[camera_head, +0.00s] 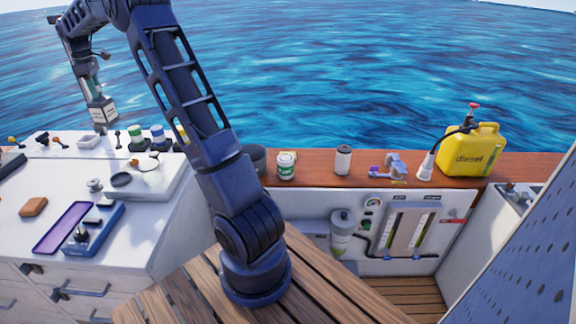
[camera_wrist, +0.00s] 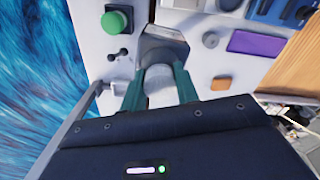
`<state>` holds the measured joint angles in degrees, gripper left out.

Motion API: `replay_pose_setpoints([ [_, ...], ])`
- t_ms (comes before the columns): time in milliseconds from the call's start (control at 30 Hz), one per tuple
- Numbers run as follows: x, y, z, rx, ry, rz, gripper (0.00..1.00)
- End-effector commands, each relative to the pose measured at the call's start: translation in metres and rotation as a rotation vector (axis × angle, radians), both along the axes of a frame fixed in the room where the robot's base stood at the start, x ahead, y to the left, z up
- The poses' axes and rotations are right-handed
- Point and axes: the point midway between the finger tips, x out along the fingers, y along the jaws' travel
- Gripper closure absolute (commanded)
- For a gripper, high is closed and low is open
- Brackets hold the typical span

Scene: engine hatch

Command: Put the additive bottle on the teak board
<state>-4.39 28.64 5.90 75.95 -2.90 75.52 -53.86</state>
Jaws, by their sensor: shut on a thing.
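My gripper (camera_head: 94,88) is at the upper left, above the back of the white counter. It is shut on a grey, square-sided bottle with a pale label, the additive bottle (camera_head: 103,113). In the wrist view the two teal fingers of my gripper (camera_wrist: 160,84) are on either side of its pale top, with the grey body (camera_wrist: 163,48) beyond. The bottle looks raised above the counter, though its base is hard to judge. A small flat brown wooden piece (camera_head: 34,206) lies on the counter front left, perhaps the teak board; it also shows in the wrist view (camera_wrist: 220,84).
A brown ledge (camera_head: 315,165) holds a white-and-green can (camera_head: 286,165) and a yellow diesel can (camera_head: 473,150). Water lies behind.

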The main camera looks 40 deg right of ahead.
Motion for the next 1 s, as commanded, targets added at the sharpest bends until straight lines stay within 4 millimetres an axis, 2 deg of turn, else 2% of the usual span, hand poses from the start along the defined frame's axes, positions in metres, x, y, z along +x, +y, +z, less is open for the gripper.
replay_pose_setpoints([
  [33, 0.003, -0.025, -0.003, 0.000, 0.000, -0.034, 1.00],
  [100, 0.005, -0.055, -0.006, 0.000, 0.001, -0.074, 1.00],
  [467, -0.002, -0.206, -0.024, 0.000, 0.002, -0.279, 1.00],
  [767, -0.029, -0.330, -0.038, 0.000, 0.002, -0.451, 1.00],
  [1000, -0.065, -0.424, -0.049, 0.001, 0.001, -0.589, 1.00],
])
